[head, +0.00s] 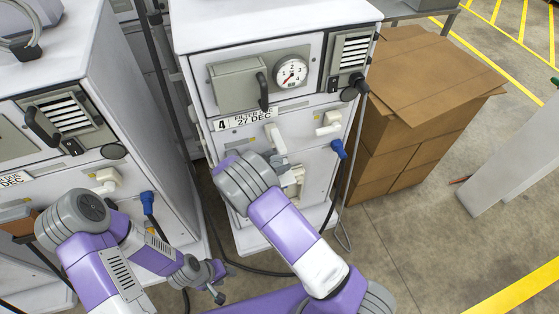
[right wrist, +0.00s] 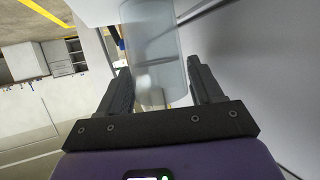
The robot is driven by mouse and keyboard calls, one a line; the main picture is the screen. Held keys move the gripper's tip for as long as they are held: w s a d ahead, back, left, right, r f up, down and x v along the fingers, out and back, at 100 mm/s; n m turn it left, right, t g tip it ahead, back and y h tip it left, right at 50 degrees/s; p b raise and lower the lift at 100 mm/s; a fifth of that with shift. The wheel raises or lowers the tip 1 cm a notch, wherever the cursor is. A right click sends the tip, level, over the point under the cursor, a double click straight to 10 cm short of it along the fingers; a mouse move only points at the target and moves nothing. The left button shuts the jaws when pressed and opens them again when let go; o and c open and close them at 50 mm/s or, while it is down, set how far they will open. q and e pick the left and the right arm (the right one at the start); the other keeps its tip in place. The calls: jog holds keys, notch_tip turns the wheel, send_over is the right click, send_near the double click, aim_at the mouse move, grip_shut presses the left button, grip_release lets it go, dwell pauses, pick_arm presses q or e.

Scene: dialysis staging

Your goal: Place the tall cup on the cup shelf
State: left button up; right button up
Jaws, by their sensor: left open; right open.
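A tall, translucent grey cup (right wrist: 153,40) shows in the right wrist view, between the two dark fingers of my right gripper (right wrist: 158,66). The fingers stand apart on both sides of it, and the jaws are open. I cannot tell whether either finger touches the cup. In the head view my right arm reaches to the front of the middle machine and hides its own gripper; I cannot make out the cup there. My left gripper (head: 214,284) is low at the left, open, with nothing seen in it. I cannot identify the cup shelf for certain.
The middle white machine (head: 225,165) carries a gauge (head: 291,74), handles and a blue connector (head: 338,149). Another machine (head: 85,70) stands at the left. Stacked cardboard boxes (head: 415,110) stand to the right. Cables hang and lie between the machines. Floor at the lower right is clear.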

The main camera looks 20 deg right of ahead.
jog(key=p+v, duration=0.2)
jog(key=v, duration=0.9)
